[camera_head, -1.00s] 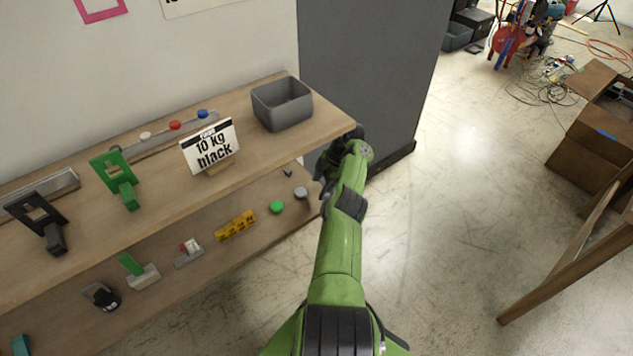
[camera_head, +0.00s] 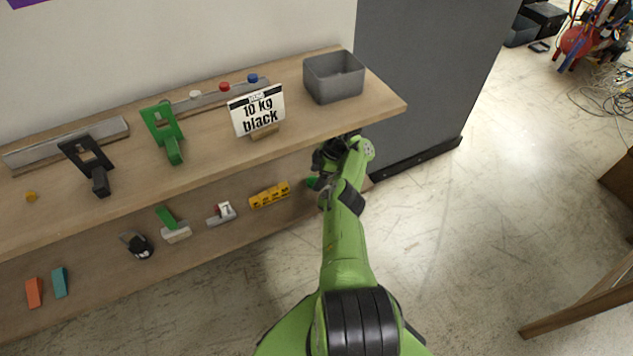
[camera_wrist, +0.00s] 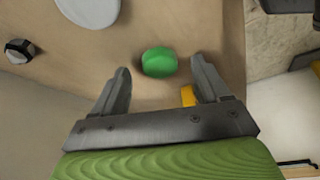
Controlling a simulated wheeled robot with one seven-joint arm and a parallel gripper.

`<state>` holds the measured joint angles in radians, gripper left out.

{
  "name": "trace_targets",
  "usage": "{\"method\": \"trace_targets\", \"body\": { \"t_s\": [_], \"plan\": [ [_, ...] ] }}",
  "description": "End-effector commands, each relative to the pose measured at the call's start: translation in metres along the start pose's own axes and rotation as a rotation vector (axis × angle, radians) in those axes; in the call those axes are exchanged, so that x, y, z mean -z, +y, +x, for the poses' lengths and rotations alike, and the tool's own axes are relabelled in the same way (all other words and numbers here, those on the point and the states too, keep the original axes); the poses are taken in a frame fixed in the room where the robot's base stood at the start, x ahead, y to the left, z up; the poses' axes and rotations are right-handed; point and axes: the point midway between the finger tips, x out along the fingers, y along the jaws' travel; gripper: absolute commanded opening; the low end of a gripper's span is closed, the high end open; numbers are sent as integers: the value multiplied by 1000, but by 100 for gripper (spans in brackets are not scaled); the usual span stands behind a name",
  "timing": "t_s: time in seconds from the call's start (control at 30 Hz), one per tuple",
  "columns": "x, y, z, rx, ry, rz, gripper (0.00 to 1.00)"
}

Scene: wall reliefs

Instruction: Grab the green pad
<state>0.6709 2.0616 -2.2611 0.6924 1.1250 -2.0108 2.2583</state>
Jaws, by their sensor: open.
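The green pad (camera_wrist: 159,62) is a small round green piece on the lower wooden shelf. In the wrist view it lies just beyond the fingertips, centred in the gap between them. In the head view only a bit of green (camera_head: 312,183) shows beside my gripper, which hides most of it. My gripper (camera_wrist: 160,80) is open and empty, its two dark fingers spread apart. In the head view my gripper (camera_head: 326,165) is at the right end of the shelf unit, below the upper board.
The upper shelf (camera_head: 215,150) overhangs and carries a grey bin (camera_head: 334,77) and a "10 kg black" sign (camera_head: 256,111). A yellow block (camera_head: 270,195) lies left of my gripper on the lower shelf. A white round piece (camera_wrist: 88,10) lies near the pad. Open floor is at right.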

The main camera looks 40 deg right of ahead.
Motion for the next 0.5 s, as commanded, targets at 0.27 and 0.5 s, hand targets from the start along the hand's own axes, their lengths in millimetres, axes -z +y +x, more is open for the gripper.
{"method": "trace_targets", "body": {
  "t_s": [0.27,0.5],
  "plan": [
    [0,1,13,-2,0,0,75],
    [0,1,12,-2,0,-1,64]
  ]
}}
